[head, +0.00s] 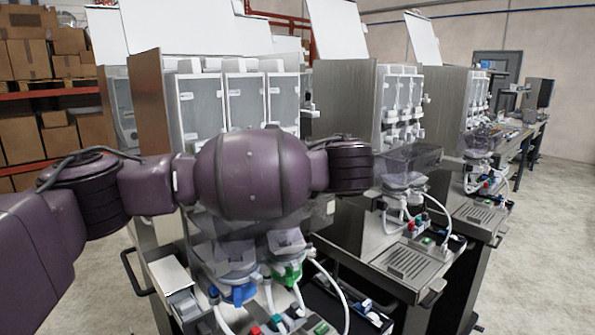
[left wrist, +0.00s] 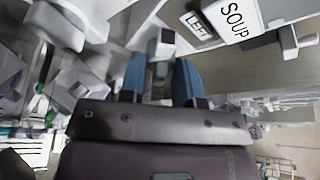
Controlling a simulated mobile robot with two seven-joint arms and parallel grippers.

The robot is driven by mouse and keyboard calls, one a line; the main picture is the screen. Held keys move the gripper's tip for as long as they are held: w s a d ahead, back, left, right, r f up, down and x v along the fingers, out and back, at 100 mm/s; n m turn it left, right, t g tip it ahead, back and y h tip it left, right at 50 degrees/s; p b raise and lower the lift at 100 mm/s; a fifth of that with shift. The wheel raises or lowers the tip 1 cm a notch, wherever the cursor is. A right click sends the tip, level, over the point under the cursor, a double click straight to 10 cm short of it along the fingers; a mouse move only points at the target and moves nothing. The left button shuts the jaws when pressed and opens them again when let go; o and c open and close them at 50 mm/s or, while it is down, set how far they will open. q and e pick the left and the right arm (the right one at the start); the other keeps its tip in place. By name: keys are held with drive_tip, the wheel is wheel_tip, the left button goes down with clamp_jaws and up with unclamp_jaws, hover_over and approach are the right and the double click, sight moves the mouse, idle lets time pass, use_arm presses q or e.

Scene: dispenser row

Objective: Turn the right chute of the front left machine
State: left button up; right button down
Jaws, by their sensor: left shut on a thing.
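The nearest machine (head: 247,103) stands at the left in the head view, with several clear-fronted containers in a row. My left arm crosses in front of it and hides the area below those containers, including any chutes there. My left gripper is hidden in the head view. In the left wrist view its blue fingers (left wrist: 161,78) are shut on a small pale grey knob-like piece (left wrist: 163,45). Labels reading SOUP (left wrist: 235,20) and LEFT (left wrist: 199,20) are close by. I cannot tell which chute the held piece belongs to. My right gripper is not in view.
Two funnels with blue (head: 238,293) and green (head: 287,273) parts sit below my arm. Another machine with a clear hopper (head: 412,157) stands to the right, and more machines recede behind it. Shelves with cardboard boxes (head: 28,60) are at the left. Open floor lies at the far right.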

use_arm(q)
drive_tip(key=o, duration=0.6)
drive_tip(key=v, duration=0.5)
drive_tip(key=shift+s+d+r, duration=0.1)
drive_tip(key=shift+s+r, duration=0.05)
drive_tip(key=shift+r, duration=0.05)
drive_tip(key=shift+v, duration=2.7)
drive_tip(key=shift+f, duration=0.1)
